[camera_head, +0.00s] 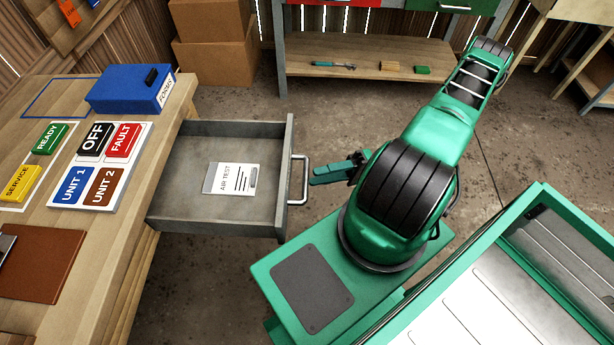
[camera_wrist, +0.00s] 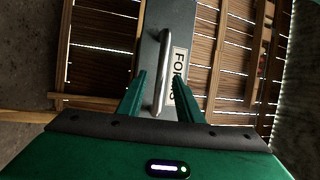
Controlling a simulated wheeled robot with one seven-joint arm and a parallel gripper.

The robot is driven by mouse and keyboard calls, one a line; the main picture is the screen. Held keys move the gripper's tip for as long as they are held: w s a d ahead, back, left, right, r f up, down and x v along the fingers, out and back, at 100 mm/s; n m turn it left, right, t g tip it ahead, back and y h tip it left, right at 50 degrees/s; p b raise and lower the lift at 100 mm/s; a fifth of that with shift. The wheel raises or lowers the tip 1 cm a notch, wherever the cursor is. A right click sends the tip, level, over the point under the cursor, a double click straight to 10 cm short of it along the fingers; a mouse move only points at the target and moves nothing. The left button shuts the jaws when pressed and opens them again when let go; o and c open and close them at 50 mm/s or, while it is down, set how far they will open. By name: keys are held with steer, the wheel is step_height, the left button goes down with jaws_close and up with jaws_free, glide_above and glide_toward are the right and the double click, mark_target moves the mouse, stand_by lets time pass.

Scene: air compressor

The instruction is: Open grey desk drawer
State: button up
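The grey desk drawer (camera_head: 214,137) stands pulled out from the wooden desk, its inside in view. A white card marked AIR TEST (camera_head: 231,179) lies in it. Its silver bar handle (camera_head: 299,180) is on the right side, on the drawer front. In the wrist view the handle (camera_wrist: 163,72) appears between the two green fingers of my gripper (camera_wrist: 161,76), with gaps on both sides. The fingers are apart and hold nothing. In the head view my gripper (camera_head: 314,176) is just right of the handle; whether it touches cannot be told.
The desk top (camera_head: 120,236) carries a blue FORMS box (camera_head: 127,88), label signs and a brown board (camera_head: 38,262). Cardboard boxes (camera_head: 213,50) stand behind the drawer. A low wooden shelf (camera_head: 365,57) is at the back. Floor is clear between drawer and shelf.

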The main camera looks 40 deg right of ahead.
steer(key=shift+v, duration=2.8)
steer(key=d+r+m+g+h, duration=0.15)
steer(key=r+g+h, duration=0.25)
steer(key=r+h, duration=0.4)
steer(key=d+r+n+g+h, duration=0.1)
steer(key=d+r+g+h, duration=0.3)
steer(key=r, duration=0.6)
steer(key=s+a+r+m+t+h, duration=0.1)
steer(key=s+r+m+h, duration=0.1)
steer(key=r, duration=0.4)
steer(key=s+a+r+m+t+h, duration=0.1)
steer(key=s+a+r+h, duration=0.1)
steer(key=s+r+h, duration=0.2)
steer(key=shift+s+a+r+m+t+h, duration=0.25)
steer(key=shift+r+m+t+h, duration=0.25)
steer(key=shift+r, duration=1.3)
